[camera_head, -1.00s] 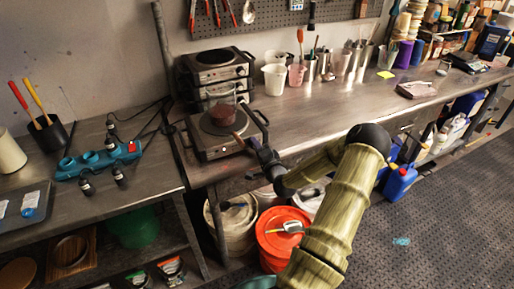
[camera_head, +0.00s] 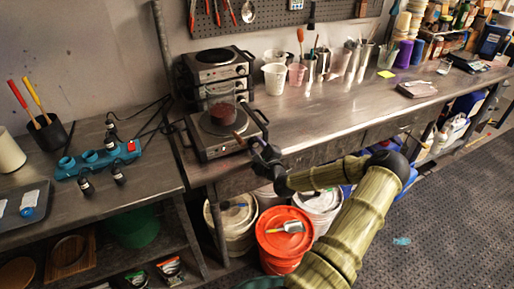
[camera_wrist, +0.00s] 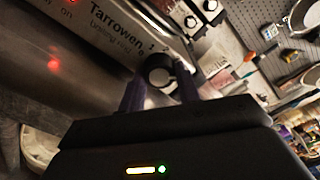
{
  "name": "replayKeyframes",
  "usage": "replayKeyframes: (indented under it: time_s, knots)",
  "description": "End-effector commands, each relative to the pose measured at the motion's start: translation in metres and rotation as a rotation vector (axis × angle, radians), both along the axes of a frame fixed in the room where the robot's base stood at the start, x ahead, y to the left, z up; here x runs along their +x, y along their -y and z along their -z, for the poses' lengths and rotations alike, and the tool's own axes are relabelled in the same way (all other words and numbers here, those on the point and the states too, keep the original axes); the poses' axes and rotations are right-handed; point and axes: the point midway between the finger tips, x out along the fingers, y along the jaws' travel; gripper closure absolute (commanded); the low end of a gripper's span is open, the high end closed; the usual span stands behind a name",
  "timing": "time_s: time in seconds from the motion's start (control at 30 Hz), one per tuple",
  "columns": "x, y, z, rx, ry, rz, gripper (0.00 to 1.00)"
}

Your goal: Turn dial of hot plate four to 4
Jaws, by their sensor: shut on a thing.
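In the head view my gripper (camera_head: 262,152) is at the right end of the hot plate's front. The dial's setting and the plate's number cannot be read.
More hot plates (camera_head: 217,58) are stacked behind. White cups (camera_head: 274,79) and metal beakers stand along the wall. A teal power strip (camera_head: 95,163) lies on the left bench. Below the bench are an orange-lidded bucket (camera_head: 285,238) and white buckets. The bench to the right has clear room.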

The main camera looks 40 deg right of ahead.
Motion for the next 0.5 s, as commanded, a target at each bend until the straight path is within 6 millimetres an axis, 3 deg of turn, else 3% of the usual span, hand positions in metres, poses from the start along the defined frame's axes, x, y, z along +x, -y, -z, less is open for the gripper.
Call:
replayKeyframes:
  time_s: [0.5]
  knots:
    - [-0.0005,-0.0009,0.0024,0.11,0.021,-0.001,0.9]
